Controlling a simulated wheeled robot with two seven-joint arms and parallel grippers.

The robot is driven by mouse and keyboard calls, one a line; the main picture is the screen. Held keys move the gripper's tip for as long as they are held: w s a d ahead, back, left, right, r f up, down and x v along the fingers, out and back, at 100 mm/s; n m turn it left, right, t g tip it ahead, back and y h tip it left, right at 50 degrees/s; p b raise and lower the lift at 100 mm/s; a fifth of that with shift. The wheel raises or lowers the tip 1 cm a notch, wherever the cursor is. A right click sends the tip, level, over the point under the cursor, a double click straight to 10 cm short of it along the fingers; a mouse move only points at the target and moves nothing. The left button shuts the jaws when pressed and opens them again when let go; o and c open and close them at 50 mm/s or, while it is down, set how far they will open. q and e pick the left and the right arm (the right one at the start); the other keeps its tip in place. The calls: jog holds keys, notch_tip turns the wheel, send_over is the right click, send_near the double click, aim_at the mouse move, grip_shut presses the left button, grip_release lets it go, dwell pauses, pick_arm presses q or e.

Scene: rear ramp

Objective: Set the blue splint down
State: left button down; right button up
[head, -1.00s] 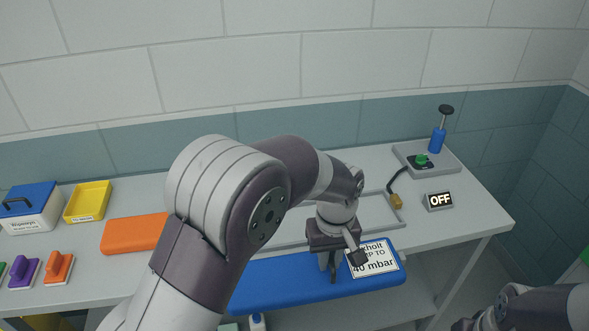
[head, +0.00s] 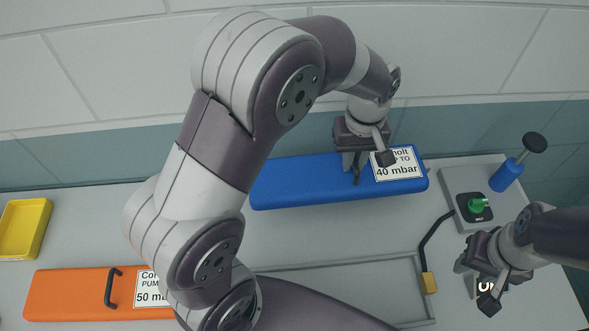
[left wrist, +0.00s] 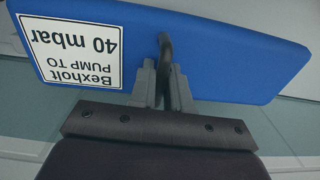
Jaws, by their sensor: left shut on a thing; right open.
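The blue splint (head: 300,180) is a long flat block with a white label reading "40 mbar". My left gripper (head: 354,172) is shut on its dark handle and holds it toward the back wall, apparently above the table. In the left wrist view the splint (left wrist: 215,60) hangs from the handle between the fingertips (left wrist: 163,75), with the label beside them.
A grey rectangular frame (head: 340,266) lies on the table, with a yellow-brown connector (head: 429,283) on a black hose at its right. An orange splint (head: 70,294) lies front left, and a yellow tray (head: 22,228) is far left.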

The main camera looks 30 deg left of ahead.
aim_at(294, 177)
pick_arm(q)
jog(key=shift+s+a, duration=0.2)
jog(key=shift+a, duration=0.15)
jog(key=s+a+f, duration=0.2)
jog(key=a, duration=0.1)
jog(key=s+a+f+p, duration=0.1)
jog(key=s+a+f, duration=0.1)
jog(key=a, duration=0.1)
jog(key=s+a+f+p, duration=0.1)
jog(key=s+a+f, duration=0.1)
jog(key=a, duration=0.1)
jog(key=shift+s+a+f, duration=0.1)
jog(key=shift+a+f, duration=0.1)
jog(key=shift+f, duration=0.1)
notch_tip(294, 177, down, 4)
jog(key=shift+s+r+p, duration=0.15)
jog(key=shift+p, duration=0.25)
jog(key=c, duration=1.1)
grip_release()
